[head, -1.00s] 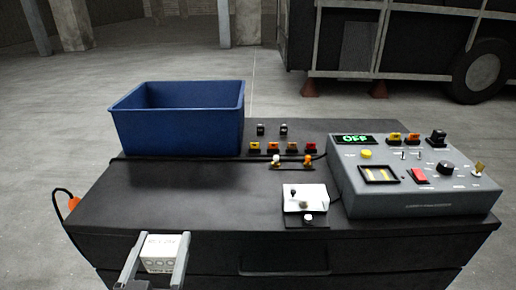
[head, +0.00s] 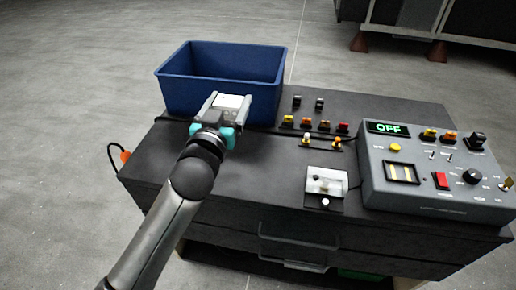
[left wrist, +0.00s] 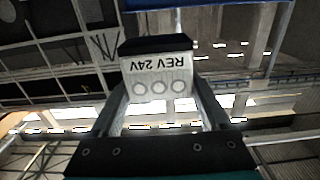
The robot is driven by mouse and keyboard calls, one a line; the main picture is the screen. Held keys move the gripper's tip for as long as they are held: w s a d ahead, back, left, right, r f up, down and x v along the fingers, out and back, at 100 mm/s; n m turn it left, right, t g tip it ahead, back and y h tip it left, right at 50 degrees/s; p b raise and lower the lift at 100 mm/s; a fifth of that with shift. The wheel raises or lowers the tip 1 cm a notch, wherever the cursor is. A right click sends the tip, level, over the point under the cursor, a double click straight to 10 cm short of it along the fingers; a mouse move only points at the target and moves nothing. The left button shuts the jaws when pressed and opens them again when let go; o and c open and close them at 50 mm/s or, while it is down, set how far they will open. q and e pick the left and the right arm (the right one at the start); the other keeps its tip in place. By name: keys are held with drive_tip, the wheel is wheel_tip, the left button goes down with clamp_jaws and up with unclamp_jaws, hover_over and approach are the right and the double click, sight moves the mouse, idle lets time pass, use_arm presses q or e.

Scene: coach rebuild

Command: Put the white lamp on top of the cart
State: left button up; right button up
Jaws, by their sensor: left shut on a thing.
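The white lamp (head: 232,101) is a small white block. In the left wrist view the lamp (left wrist: 157,72) shows the upside-down print "REV 24V" and a row of three round marks. My left gripper (head: 228,103) is shut on it, with a finger on each side. In the head view it appears over the back left of the black cart (head: 270,165), in front of the blue bin. Whether the lamp touches the cart top is hard to tell. My right gripper is not in view.
The blue bin (head: 222,68) stands at the cart's back left. A grey control box (head: 430,180) reading "OFF" is at the right. Several coloured switches (head: 315,124) and a small white switch unit (head: 326,181) lie between. The cart's front left top is clear apart from my arm.

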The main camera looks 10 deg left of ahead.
use_arm(q)
wheel_tip(320, 180, down, 15)
drive_tip(key=b, duration=0.6)
drive_tip(key=shift+f, duration=0.15)
wheel_tip(320, 180, down, 3)
drive_tip(key=shift+f+b, duration=0.15)
drive_tip(key=shift+b, duration=1.1)
drive_tip(key=shift+f, duration=0.4)
drive_tip(key=shift+r, duration=0.1)
drive_tip(key=o, duration=1)
drive_tip(key=shift+f+b, duration=0.25)
drive_tip(key=shift+b, duration=0.05)
drive_tip(key=o, duration=0.3)
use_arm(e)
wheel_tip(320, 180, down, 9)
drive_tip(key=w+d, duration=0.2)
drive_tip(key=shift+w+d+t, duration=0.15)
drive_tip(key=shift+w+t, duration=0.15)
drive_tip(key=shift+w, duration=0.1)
use_arm(q)
drive_tip(key=shift+r, duration=0.1)
